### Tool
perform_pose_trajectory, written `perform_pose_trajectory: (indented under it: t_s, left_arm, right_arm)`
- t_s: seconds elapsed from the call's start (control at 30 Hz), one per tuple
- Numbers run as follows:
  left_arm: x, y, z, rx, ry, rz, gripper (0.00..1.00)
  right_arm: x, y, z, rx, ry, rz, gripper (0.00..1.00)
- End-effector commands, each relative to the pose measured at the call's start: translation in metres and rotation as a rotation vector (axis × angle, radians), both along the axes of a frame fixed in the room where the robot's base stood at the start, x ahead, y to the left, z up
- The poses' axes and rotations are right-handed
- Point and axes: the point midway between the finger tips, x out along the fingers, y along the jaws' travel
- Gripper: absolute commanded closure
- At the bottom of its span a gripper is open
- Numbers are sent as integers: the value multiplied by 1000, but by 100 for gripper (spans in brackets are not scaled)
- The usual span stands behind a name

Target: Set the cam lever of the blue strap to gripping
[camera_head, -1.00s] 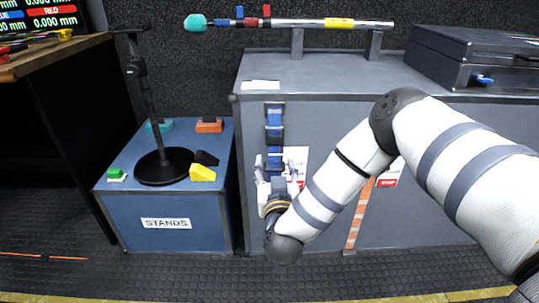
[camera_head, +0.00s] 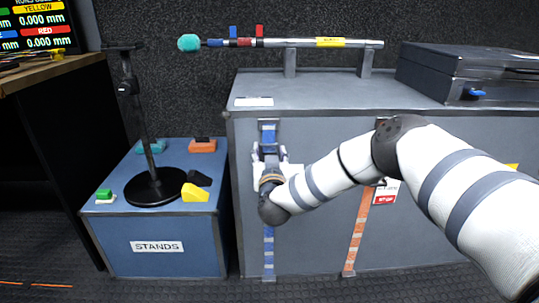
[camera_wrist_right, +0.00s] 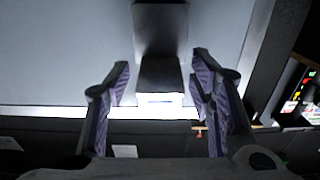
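The blue strap (camera_head: 268,250) hangs down the front of the grey cabinet. Its upper end shows just under the top edge, and its lower run shows below my right wrist. My right gripper (camera_head: 268,154) is in front of the upper strap and covers part of it, so the cam lever's position cannot be made out in the head view. In the right wrist view, the right gripper (camera_wrist_right: 160,78) has its fingers spread. A dark block (camera_wrist_right: 160,72), probably part of the strap's buckle, shows between them with gaps on both sides. My left gripper is out of view.
An orange strap (camera_head: 357,235) with a red and white tag (camera_head: 385,193) hangs to the right. A blue stands box (camera_head: 160,258) with a black stand stands at left. A dark case (camera_head: 455,68) and a pole (camera_head: 300,43) are on the cabinet (camera_head: 330,97).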

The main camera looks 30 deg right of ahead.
Motion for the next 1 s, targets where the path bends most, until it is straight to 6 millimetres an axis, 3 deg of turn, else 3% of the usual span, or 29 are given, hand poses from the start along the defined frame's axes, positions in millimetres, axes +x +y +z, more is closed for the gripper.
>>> perform_pose_trajectory:
  t_s: [0.03, 0.17, 0.43, 0.73, 0.77, 0.83, 1.0]
  left_arm:
    - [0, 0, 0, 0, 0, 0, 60]
    - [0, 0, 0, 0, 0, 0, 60]
    - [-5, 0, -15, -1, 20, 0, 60]
    - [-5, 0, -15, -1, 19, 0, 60]
    - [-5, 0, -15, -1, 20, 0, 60]
    - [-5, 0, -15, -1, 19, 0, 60]
    - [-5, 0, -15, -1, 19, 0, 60]
  right_arm:
    - [0, 0, 0, 0, 0, 0, 67]
    - [0, 0, 0, 0, 0, 0, 95]
    - [1, 1, -14, -84, -126, 1, 95]
    - [0, 0, -9, -98, -162, 1, 95]
    - [0, 0, -9, -98, -162, 1, 62]
    - [0, 0, -9, -98, -162, 1, 47]
    - [0, 0, -9, -98, -162, 1, 47]
